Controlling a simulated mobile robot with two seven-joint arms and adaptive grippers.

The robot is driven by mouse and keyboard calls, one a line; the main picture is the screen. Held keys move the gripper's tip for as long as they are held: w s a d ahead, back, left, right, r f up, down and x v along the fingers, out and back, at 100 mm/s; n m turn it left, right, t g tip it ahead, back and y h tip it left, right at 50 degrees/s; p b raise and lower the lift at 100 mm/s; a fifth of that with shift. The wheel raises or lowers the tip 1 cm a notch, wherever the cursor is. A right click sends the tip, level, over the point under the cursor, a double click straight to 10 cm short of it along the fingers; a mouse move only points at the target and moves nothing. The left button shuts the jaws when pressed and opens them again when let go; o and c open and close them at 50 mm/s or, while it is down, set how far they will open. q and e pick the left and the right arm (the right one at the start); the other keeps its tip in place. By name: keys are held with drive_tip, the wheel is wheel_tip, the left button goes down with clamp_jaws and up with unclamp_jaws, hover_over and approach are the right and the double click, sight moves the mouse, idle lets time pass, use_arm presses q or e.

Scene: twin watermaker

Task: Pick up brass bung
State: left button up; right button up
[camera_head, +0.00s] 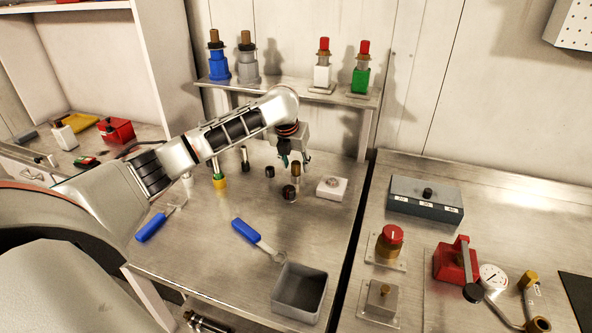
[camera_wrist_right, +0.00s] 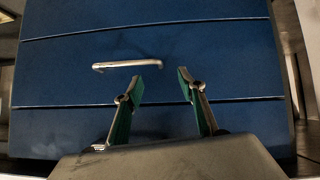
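A small brass-coloured cylinder (camera_head: 296,169), which looks like the brass bung, stands upright on the left steel bench (camera_head: 200,255). My left gripper (camera_head: 295,161) points down over it. Its fingers look apart, one to each side of the cylinder's top; I cannot tell whether they touch it. A dark round piece (camera_head: 289,192) is just in front of the cylinder. My right gripper (camera_wrist_right: 158,88) shows in the right wrist view, with its green-padded fingers apart and nothing between them.
A white block (camera_head: 332,188), a dark cylinder (camera_head: 269,171) and a yellow-green piece (camera_head: 220,181) are nearby. A blue-handled wrench (camera_head: 258,239) and grey bin (camera_head: 300,291) are in front. A shelf (camera_head: 290,88) stands behind. My right gripper faces blue drawers (camera_wrist_right: 220,60).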

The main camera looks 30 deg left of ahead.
sight(296, 162)
use_arm(q)
drive_tip(key=shift+w+f, duration=0.25)
drive_tip(key=shift+f, duration=0.25)
clamp_jaws()
drive_tip(key=shift+r, duration=0.15)
wheel_tip(296, 162, up, 20)
idle(0.4)
drive_tip(key=c, duration=0.9)
unclamp_jaws()
drive_tip(key=shift+c, duration=0.2)
clamp_jaws()
